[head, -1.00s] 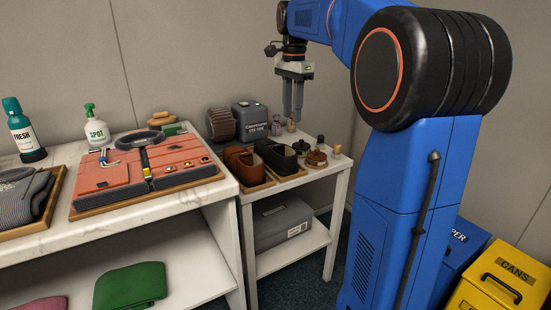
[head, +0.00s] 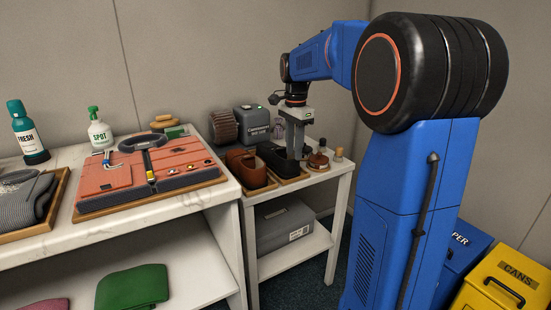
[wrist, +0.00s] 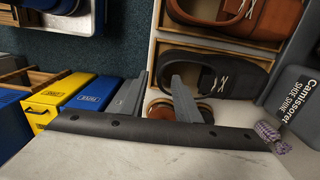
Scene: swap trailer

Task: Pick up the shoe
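Two shoes lie side by side on wooden trays on the small side table. The brown shoe (head: 246,168) is on the left and the black shoe (head: 277,158) on the right. In the wrist view the black shoe (wrist: 215,74) lies just beyond my gripper, and the brown shoe (wrist: 232,14) is behind it. My gripper (head: 296,156) points down at the right side of the black shoe, its fingers apart. In the wrist view my gripper (wrist: 157,82) is open with no shoe between its fingers. Whether a finger touches the black shoe, I cannot tell.
Round tins (head: 318,160) stand close right of my gripper. The larger table with an orange suitcase (head: 180,163) is at left. Blue and yellow (head: 502,285) bins stand at right.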

